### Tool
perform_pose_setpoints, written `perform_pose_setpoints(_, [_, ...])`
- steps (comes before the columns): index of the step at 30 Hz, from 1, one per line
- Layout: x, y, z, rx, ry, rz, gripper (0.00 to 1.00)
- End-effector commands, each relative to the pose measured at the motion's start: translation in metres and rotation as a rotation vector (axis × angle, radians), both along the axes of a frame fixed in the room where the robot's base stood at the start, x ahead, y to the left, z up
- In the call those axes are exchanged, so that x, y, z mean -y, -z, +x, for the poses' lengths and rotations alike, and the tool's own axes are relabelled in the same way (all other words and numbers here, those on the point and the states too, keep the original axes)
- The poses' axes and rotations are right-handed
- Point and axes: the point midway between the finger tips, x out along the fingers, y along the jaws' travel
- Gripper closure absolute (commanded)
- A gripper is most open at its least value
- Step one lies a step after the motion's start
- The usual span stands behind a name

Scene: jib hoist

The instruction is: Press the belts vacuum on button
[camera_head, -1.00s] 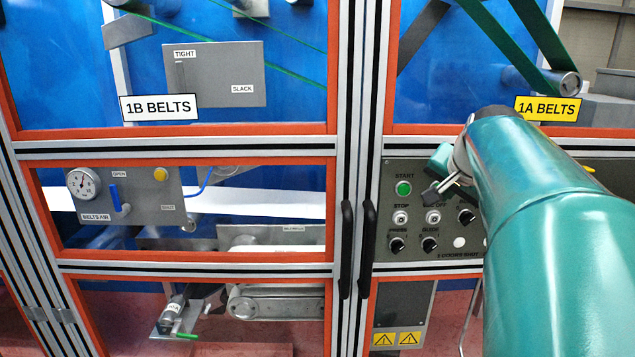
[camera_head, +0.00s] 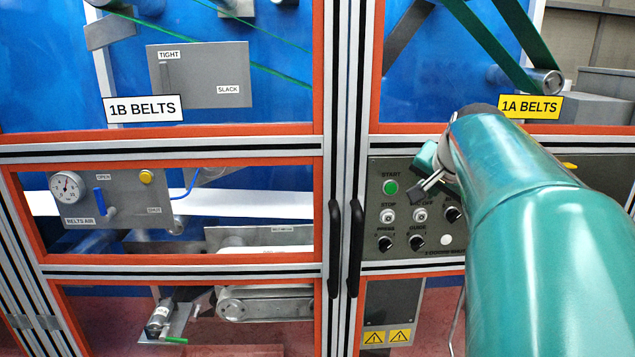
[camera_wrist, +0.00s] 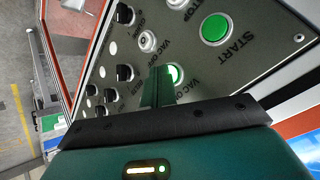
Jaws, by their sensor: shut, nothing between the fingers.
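In the head view my gripper (camera_head: 424,187) is in front of the panel, right of the green START button (camera_head: 391,187) and above the VAC OFF button (camera_head: 420,214). The vacuum on button is hidden there behind my gripper.
The STOP button (camera_head: 388,215) and black knobs (camera_head: 417,242) sit close by on the panel. Black door handles (camera_head: 356,245) stick out left of it. An orange-edged frame and a yellow 1A BELTS sign (camera_head: 530,107) are above.

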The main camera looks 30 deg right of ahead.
Motion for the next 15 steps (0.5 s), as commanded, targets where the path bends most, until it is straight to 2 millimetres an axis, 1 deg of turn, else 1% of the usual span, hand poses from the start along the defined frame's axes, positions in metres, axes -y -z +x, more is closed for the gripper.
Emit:
perform_pose_setpoints(7, [-0.0071, -0.0001, -0.0104, 0.000, -0.001, 0.000, 1.00])
perform_pose_setpoints(15, [-0.0077, 0.0000, -0.0117, 0.000, -0.002, 0.000, 1.00])
